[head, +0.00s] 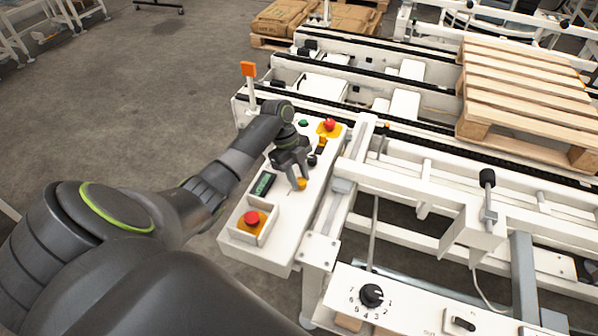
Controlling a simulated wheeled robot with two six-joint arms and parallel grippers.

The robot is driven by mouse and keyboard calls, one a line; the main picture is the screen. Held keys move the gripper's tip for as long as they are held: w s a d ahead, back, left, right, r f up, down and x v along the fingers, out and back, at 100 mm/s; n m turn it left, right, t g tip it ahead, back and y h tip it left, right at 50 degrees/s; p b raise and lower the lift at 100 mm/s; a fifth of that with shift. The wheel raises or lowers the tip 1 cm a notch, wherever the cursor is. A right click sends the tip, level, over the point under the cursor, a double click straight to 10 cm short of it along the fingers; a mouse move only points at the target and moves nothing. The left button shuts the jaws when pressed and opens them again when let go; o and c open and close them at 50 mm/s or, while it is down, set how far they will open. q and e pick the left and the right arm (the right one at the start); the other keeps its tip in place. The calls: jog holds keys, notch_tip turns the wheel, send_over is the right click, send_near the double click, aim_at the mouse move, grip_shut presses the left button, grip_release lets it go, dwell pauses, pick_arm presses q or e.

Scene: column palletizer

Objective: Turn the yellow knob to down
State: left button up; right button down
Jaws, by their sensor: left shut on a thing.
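The yellow knob (302,185) sits on the white control panel (270,249) and shows only in part under my fingers. My left gripper (297,183) reaches down from above, with its fingers shut on the knob. The fingers hide most of the knob, so I cannot tell which way it points. My right gripper is not in view.
The panel also bears a red button in a guarded box (252,217), a green display (264,184), and a red button on yellow (329,125). A black dial (371,294) is on another panel. Wooden pallets (520,85) lie on the conveyor at right.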

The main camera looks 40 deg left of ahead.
pick_arm(q)
jog(key=n+p, duration=0.1)
jog(key=n+t+p, duration=0.1)
jog(key=p, duration=0.1)
jog(key=n+p, duration=0.1)
jog(key=n, duration=0.1)
jog(key=shift+s+r+t, duration=0.15)
jog(key=shift+r+t, duration=0.1)
jog(key=shift+t, duration=0.05)
jog(key=shift+s+f+n+t+y+p, duration=0.15)
jog(key=shift+n+t+p, duration=0.15)
jog(key=shift+n+p, duration=0.5)
jog(key=shift+w+n+t+y+p, duration=0.15)
jog(key=shift+n+t+p, duration=0.15)
jog(key=shift+n+p, duration=0.45)
jog(key=shift+s, duration=0.1)
jog(key=o, duration=1)
jog(key=shift+f, duration=0.1)
jog(key=shift+c, duration=0.2)
jog(key=b+v, duration=0.1)
jog(key=v, duration=1.6)
jog(key=shift+r+b, duration=0.25)
jog(key=shift+b, duration=0.1)
jog(key=shift+s, duration=0.1)
